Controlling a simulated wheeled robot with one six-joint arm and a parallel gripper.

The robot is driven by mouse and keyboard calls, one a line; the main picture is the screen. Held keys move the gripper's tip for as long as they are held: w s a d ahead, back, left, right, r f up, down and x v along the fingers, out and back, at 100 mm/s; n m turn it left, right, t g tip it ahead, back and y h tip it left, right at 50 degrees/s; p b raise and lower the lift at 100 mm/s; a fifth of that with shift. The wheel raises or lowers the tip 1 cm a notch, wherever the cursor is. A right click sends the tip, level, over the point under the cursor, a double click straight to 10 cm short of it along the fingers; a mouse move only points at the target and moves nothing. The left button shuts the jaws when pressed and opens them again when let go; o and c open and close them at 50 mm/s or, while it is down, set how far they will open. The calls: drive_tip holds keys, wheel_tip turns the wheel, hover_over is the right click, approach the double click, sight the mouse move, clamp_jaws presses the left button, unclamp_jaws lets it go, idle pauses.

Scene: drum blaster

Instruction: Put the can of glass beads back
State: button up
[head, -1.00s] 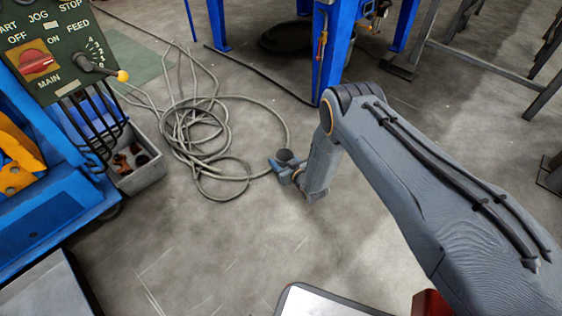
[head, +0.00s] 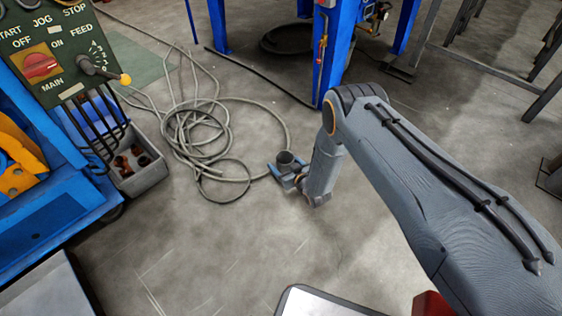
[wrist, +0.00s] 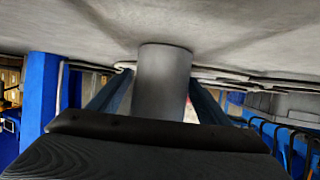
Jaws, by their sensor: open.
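A plain grey can (head: 286,157) shows at the end of my arm in the head view, over the concrete floor beside the cable coil. In the wrist view the can (wrist: 163,85) is in the middle, between the two blue fingers of my gripper (wrist: 160,98). The fingers are open, one on each side of the can and close to it. My gripper (head: 287,172) also shows in the head view, small, at the can. The can's contents are not visible, and I cannot tell whether it touches the floor.
A loose grey cable coil (head: 205,140) lies left of the can. A grey bin (head: 143,172) with brown pieces stands by the blue machine with a control panel (head: 50,50). A blue frame (head: 328,50) stands behind.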

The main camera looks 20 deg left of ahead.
drive_tip(key=p+v, duration=0.4)
drive_tip(key=v, duration=0.6)
drive_tip(key=shift+r, duration=0.35)
drive_tip(key=w+r+m+g+h, duration=0.1)
drive_tip(key=w+r+h, duration=0.15)
drive_tip(key=r, duration=0.95)
drive_tip(key=w+r+g+h, duration=0.15)
drive_tip(key=w+r, duration=0.25)
drive_tip(key=r, duration=0.8)
drive_tip(key=s+d+r+m+g+h, duration=0.1)
drive_tip(key=s+d+r, duration=0.1)
drive_tip(key=s+r, duration=0.35)
drive_tip(key=s+d+r+m+h, duration=0.1)
drive_tip(key=s+d+r+h, duration=0.15)
drive_tip(key=r, duration=0.65)
drive_tip(key=s+d+r+g, duration=0.1)
drive_tip(key=s+d+r, duration=0.3)
drive_tip(key=s, duration=0.6)
drive_tip(key=s+d+r+g, duration=0.2)
drive_tip(key=s+d+r, duration=0.2)
drive_tip(key=s, duration=0.5)
drive_tip(key=s+d+r+m+g, duration=0.1)
drive_tip(key=s+d+r, duration=0.3)
drive_tip(key=s, duration=0.6)
wheel_tip(320, 180, up, 2)
drive_tip(key=shift+s+d+r+g+h, duration=0.3)
drive_tip(key=shift+d+g+h, duration=0.1)
drive_tip(key=shift+g, duration=0.25)
